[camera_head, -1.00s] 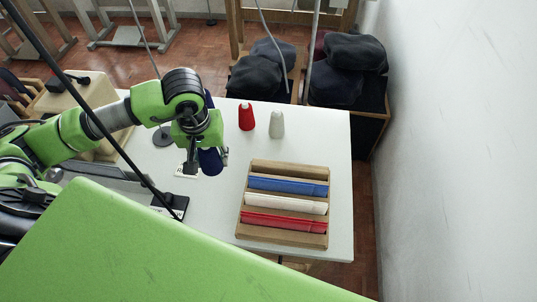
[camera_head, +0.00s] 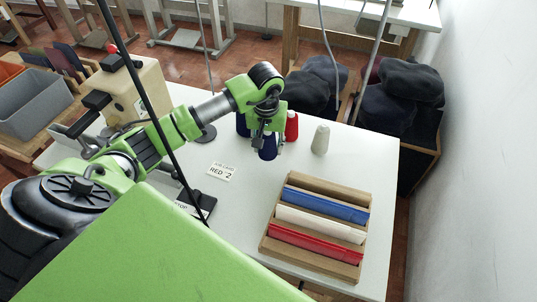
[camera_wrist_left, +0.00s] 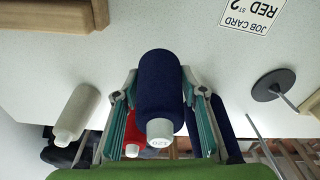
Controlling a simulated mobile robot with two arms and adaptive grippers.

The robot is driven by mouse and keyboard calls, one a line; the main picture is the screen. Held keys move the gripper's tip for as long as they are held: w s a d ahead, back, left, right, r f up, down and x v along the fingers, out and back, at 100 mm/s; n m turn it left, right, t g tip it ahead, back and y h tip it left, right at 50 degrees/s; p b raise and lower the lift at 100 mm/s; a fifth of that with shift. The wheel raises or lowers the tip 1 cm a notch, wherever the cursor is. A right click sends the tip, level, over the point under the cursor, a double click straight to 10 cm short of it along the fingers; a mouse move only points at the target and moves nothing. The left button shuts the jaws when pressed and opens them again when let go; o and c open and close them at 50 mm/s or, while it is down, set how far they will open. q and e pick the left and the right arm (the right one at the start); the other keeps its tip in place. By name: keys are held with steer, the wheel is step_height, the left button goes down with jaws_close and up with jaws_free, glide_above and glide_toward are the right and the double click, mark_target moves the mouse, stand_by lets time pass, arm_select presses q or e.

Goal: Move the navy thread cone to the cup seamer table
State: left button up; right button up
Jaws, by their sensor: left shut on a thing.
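My left gripper (camera_head: 266,136) is shut on a navy thread cone (camera_head: 268,151), beside the red cone over the far part of the white table (camera_head: 240,205). In the left wrist view the held navy cone (camera_wrist_left: 160,90) sits between the two fingers (camera_wrist_left: 160,110), its pale tip toward the camera. I cannot tell if its base touches the table. A second navy cone (camera_head: 242,125) stands behind the gripper, partly hidden; it also shows in the left wrist view (camera_wrist_left: 223,130). My right gripper is not in view.
A red cone (camera_head: 291,126) and a white cone (camera_head: 320,139) stand close to the right. A wooden rack (camera_head: 315,230) with blue, white and red strips is nearer. A job card (camera_head: 222,172) reads RED. Caps (camera_head: 400,95) fill boxes behind. The table's middle is clear.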

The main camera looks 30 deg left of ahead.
mark_target(269, 152)
arm_select(q)
step_height(269, 152, down, 3)
steer(key=shift+w+f+b, duration=0.1)
steer(key=shift+w+b, duration=0.05)
steer(key=shift+b, duration=0.5)
steer(key=shift+f, duration=0.25)
steer(key=shift+r, duration=0.1)
steer(key=o, duration=1.1)
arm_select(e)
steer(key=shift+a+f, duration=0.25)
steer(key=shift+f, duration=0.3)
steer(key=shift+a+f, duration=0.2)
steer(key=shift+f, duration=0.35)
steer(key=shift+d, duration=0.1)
